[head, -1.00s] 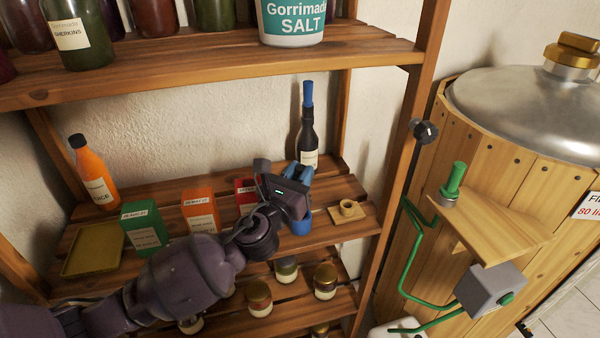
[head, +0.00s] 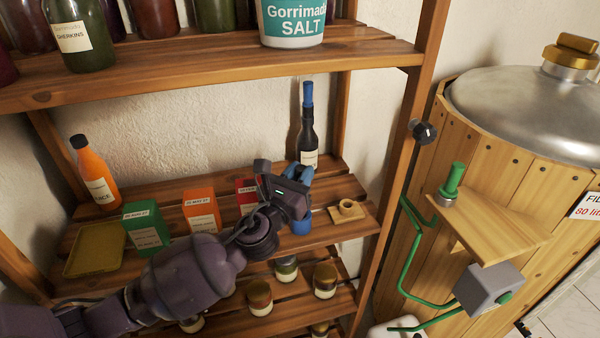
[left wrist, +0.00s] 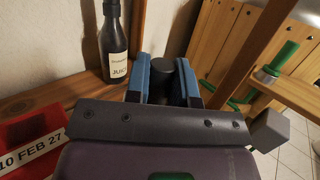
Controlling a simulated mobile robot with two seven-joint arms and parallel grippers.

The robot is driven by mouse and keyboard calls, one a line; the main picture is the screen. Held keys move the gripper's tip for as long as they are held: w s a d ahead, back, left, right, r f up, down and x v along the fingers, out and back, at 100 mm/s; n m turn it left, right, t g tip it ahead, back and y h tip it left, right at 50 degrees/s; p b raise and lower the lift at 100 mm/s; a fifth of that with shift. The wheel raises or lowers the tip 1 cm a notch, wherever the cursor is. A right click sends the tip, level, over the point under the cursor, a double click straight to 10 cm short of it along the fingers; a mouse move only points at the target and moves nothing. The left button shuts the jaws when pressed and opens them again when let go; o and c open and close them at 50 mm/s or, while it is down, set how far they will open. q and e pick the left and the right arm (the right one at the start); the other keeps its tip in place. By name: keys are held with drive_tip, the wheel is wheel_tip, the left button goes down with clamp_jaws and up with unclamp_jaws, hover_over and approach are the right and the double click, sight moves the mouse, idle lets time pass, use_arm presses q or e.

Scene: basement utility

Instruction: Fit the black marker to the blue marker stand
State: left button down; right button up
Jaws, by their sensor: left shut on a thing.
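My left gripper (head: 299,173) is over the right part of the middle shelf, its blue fingers shut on a dark cylinder, the black marker. In the left wrist view the marker (left wrist: 176,76) sits between the two blue fingers (left wrist: 165,75). The gripper hides most of the marker in the head view. The blue marker stand (head: 302,226) shows partly just below the gripper on the shelf. The gripper body covers its top, so I cannot tell whether the marker touches it. My right gripper is not in view.
A dark juice bottle (head: 307,140) stands close behind the gripper. A small wooden holder (head: 347,211) is right of the stand. Red, orange (head: 201,212) and green (head: 147,228) boxes stand left. The shelf's right post (head: 400,150) is nearby. Jars stand below.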

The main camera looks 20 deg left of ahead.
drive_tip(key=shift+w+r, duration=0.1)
use_arm(q)
drive_tip(key=shift+f, duration=0.2)
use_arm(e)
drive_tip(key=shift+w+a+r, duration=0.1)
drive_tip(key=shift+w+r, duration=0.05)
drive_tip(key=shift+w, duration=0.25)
use_arm(q)
drive_tip(key=shift+f+b, duration=0.25)
drive_tip(key=shift+b, duration=0.05)
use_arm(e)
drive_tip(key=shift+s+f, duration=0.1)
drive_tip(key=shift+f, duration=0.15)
use_arm(q)
drive_tip(key=shift+f+b, duration=0.3)
drive_tip(key=shift+f, duration=0.25)
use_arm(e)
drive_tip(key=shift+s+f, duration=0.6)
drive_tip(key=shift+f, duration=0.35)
use_arm(q)
drive_tip(key=shift+f, duration=0.1)
drive_tip(key=shift+f+b, duration=0.45)
drive_tip(key=shift+b, duration=0.05)
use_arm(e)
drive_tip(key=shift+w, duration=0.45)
use_arm(q)
drive_tip(key=shift+f, duration=0.15)
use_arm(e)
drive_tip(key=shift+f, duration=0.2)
